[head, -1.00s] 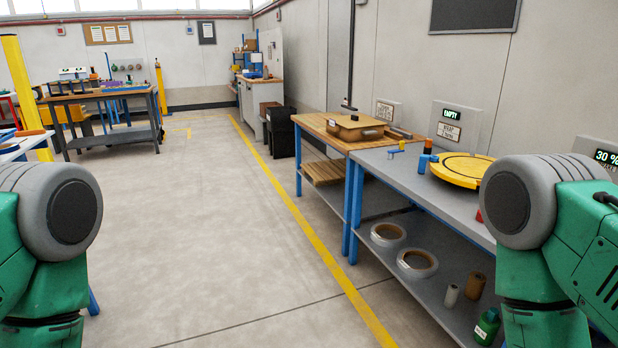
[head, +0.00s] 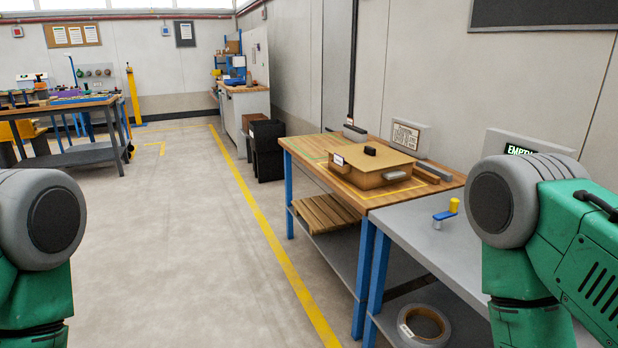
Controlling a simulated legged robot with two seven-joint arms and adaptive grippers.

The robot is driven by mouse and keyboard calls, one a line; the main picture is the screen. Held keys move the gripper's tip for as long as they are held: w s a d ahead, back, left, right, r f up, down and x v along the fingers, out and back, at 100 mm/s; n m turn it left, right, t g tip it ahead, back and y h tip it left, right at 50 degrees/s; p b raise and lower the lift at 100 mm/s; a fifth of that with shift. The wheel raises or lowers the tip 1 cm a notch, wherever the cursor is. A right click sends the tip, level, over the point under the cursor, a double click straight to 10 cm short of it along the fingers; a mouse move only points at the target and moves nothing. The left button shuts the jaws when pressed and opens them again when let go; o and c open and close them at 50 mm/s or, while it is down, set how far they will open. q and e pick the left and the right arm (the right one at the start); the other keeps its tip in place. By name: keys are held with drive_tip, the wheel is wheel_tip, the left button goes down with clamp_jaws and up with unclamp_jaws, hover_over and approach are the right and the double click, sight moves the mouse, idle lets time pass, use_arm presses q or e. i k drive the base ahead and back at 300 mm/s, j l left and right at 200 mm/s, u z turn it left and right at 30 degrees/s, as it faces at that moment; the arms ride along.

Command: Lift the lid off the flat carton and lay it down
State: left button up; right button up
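The flat carton (head: 383,180) stands on the wooden-topped bench (head: 322,160) ahead and to the right in the head view. Its brown lid (head: 372,162) lies on top of it, with a small black block-like piece (head: 370,151) on the lid. A white label shows at the carton's left corner. My two green arms show at the left and right picture edges. Both grippers are out of the picture, and the carton is well beyond my arms.
A grey bench (head: 410,226) adjoins the wooden one, bearing a blue and yellow tool (head: 447,213). A wooden pallet (head: 325,211) and a tape roll (head: 424,327) are on lower shelves. Black bins (head: 266,150) stand farther back. The floor (head: 180,240) to the left is clear.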

sight(368, 156)
drive_tip(key=i+u, duration=0.1)
drive_tip(key=i, duration=0.5)
drive_tip(key=i+l+u, duration=0.15)
drive_tip(key=i, duration=0.45)
drive_tip(key=i+l+u, duration=0.1)
drive_tip(key=i, duration=0.5)
drive_tip(key=l, duration=0.05)
